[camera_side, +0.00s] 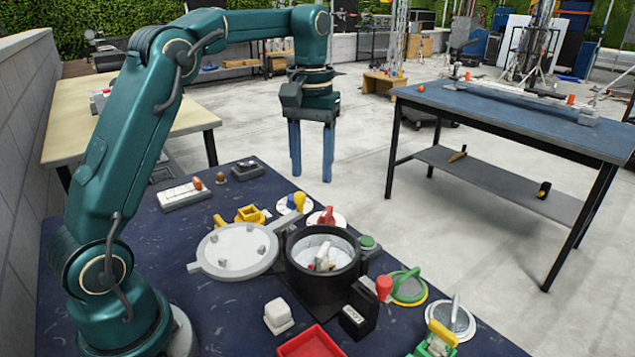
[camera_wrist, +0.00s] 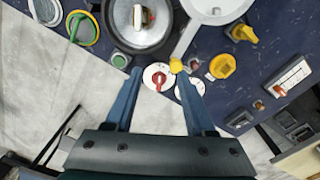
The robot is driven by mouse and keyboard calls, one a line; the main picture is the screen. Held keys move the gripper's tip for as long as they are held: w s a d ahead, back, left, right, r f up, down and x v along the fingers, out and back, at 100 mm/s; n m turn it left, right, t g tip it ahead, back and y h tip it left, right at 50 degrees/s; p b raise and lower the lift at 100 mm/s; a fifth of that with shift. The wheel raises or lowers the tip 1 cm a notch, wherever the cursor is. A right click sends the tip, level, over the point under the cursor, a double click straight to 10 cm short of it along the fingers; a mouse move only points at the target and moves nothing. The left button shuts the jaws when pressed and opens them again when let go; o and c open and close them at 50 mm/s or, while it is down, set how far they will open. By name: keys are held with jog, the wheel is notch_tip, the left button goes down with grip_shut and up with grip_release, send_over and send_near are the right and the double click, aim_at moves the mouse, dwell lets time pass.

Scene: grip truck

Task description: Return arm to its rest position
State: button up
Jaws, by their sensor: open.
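My gripper (camera_side: 311,150) hangs pointing down from my raised green arm, above and beyond the far edge of the dark blue table. Its two blue fingers are apart with nothing between them. In the wrist view the open gripper (camera_wrist: 160,96) shows both fingers, with the table's items beyond the tips. The black round pot (camera_side: 322,285) stands open on the table with a pale object (camera_side: 322,256) inside it. Its grey round lid (camera_side: 238,250) lies open to the left of the pot.
The dark blue table (camera_side: 130,240) also holds a red tray (camera_side: 311,343), a white cube (camera_side: 278,316), a switch box (camera_side: 184,194) and several knobs and handles. A second blue-topped table (camera_side: 500,110) stands at the right. A pale wooden table (camera_side: 60,130) stands behind my arm. The air around my gripper is clear.

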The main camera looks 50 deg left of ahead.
jog(key=s+d+r+m+t, duration=0.3)
jog(key=s+d+r, duration=0.35)
jog(key=s, duration=0.25)
jog(key=s+d+f+m+t, duration=0.2)
jog(key=s+f+m, duration=0.1)
jog(key=s+f, duration=0.4)
jog(key=shift+s+f+t, duration=0.3)
jog(key=shift+s, duration=0.15)
dwell(1.0)
